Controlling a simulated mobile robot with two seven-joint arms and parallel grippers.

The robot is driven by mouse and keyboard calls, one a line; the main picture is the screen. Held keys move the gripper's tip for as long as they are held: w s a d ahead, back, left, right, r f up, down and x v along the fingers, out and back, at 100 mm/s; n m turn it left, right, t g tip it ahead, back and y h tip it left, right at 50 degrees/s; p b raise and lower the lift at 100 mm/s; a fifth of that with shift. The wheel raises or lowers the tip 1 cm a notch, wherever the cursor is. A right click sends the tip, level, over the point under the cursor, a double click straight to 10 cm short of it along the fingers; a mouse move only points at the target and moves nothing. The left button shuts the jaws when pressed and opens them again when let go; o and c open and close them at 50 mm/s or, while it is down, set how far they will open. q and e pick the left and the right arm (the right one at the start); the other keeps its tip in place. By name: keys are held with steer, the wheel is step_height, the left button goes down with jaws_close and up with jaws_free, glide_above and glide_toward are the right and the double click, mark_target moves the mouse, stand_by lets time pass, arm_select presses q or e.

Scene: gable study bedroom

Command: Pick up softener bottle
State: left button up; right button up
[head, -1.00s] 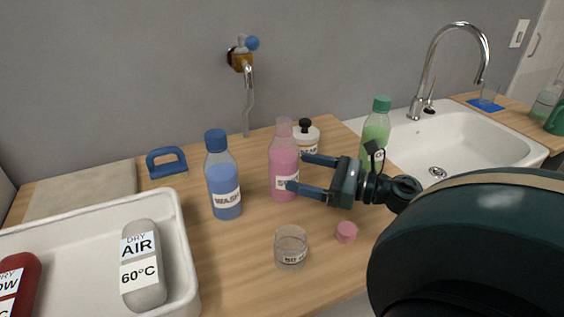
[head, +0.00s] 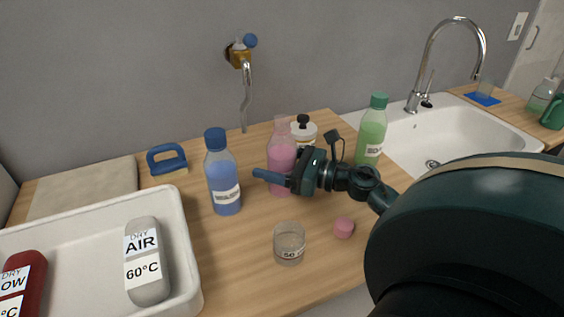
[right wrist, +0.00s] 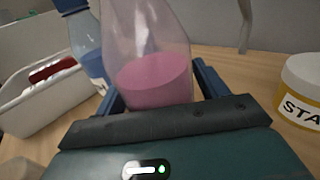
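In the right wrist view the pink bottle (right wrist: 151,75) stands between the two fingers (right wrist: 160,92), close to the palm. The fingers look open around it, with a small gap at the right finger. My left gripper is not in view.
A blue wash bottle (head: 223,185) stands just left of the fingertips. A measuring cup (head: 289,244) is in front. A white tray (head: 185,240) lies left; a sink (head: 460,135) is right.

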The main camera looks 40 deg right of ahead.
steer(key=c, duration=1)
